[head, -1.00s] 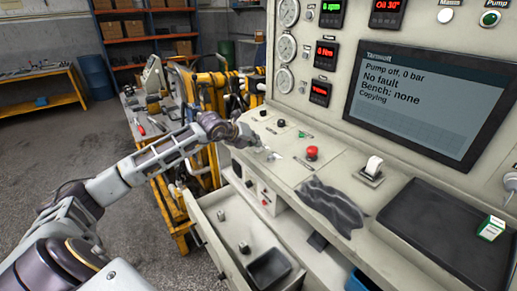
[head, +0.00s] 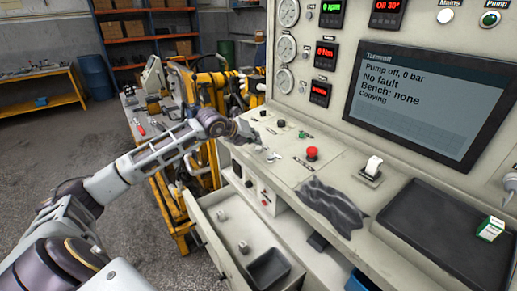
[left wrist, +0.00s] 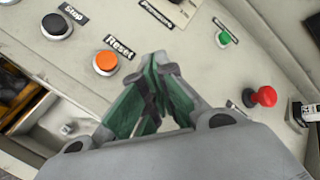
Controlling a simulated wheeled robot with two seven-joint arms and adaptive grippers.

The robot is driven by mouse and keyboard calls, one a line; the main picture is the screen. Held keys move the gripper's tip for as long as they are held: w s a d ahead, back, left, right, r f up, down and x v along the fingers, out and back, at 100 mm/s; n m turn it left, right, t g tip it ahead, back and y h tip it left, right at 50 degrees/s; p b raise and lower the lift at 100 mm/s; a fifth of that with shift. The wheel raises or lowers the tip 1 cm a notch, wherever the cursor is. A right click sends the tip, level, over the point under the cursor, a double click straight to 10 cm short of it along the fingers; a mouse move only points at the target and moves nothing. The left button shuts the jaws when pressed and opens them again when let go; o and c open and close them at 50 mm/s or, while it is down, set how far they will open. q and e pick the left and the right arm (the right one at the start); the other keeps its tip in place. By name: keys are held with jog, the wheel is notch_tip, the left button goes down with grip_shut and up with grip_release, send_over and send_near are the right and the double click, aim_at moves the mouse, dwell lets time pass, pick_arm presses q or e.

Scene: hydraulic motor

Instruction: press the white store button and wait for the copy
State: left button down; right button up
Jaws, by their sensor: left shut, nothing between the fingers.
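The bench screen (head: 425,105) in the head view reads "Pump off, 0 bar", "No fault", "Bench: none" and "Copying". My left gripper (head: 259,146) is over the left part of the console. In the left wrist view its green-padded fingers (left wrist: 158,68) are shut and empty, near the orange Reset button (left wrist: 105,62). A black Stop button (left wrist: 57,26), a green button (left wrist: 224,39) and a red mushroom button (left wrist: 263,97) also show there. I cannot make out a white button labelled store. My right gripper is not in view.
A dark cloth (head: 331,205) hangs over the console edge. An open drawer (head: 215,241) with small metal parts and a black tray (head: 268,268) stands below. A black mat (head: 445,235) lies at the right. Yellow frames stand behind my left arm.

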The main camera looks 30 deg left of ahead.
pick_arm(q)
jog(key=shift+r, duration=0.1)
jog(key=shift+s+a+r+p, duration=0.1)
jog(key=shift+r+p, duration=0.15)
jog(key=shift+r, duration=0.55)
jog(key=shift+s+r+p, duration=0.15)
jog(key=shift+r+p, duration=0.05)
jog(key=shift+r, duration=0.55)
jog(key=shift+s+a+r+p, duration=0.1)
jog(key=shift+r+p, duration=0.15)
jog(key=shift+r, duration=0.55)
